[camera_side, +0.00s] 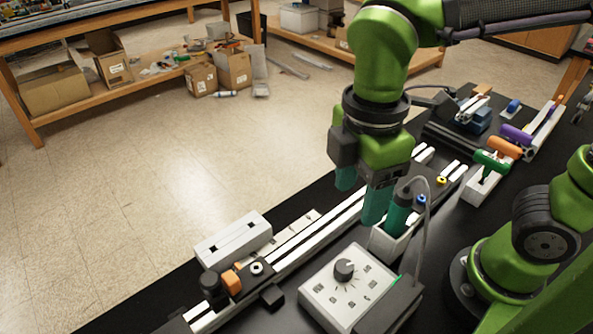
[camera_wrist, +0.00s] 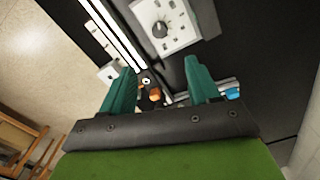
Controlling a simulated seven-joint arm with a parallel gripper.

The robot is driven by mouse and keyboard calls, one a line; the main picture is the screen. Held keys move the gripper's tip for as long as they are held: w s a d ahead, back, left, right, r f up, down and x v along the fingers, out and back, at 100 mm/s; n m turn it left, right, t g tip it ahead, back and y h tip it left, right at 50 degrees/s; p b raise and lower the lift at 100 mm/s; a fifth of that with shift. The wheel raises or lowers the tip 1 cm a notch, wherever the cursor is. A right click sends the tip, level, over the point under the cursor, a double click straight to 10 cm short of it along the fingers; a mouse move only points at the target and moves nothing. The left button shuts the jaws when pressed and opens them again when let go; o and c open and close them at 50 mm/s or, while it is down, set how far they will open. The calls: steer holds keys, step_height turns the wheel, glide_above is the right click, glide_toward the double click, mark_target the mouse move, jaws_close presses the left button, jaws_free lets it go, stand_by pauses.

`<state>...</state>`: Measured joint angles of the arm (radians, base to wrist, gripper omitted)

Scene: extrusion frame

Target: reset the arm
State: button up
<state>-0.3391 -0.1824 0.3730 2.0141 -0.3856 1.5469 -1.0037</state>
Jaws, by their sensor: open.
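My gripper (camera_side: 360,195) hangs above the extrusion frame's white rails (camera_side: 318,232) in the side view, fingers pointing down. In the wrist view its two teal fingers (camera_wrist: 160,66) stand wide apart, with nothing held between them. A dark part with an orange piece (camera_wrist: 153,95) shows beyond the gap, below the fingers. The rails also show at the upper left of the wrist view (camera_wrist: 118,38).
A teal-handled tool (camera_side: 399,212) with a cable stands in a white holder close to the fingers. A control box with a knob (camera_side: 343,283) is in front. A white block (camera_side: 233,240) lies left. Coloured clamps (camera_side: 505,147) stand right.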

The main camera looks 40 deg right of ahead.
steer(key=w+d+m+t+y, duration=0.2)
steer(key=d+m+t, duration=0.5)
steer(key=d+m, duration=0.9)
steer(key=shift+w+d+r+m, duration=0.15)
steer(key=shift+w+r+m, duration=0.15)
steer(key=shift+w+m, duration=0.6)
steer(key=shift+s, duration=0.25)
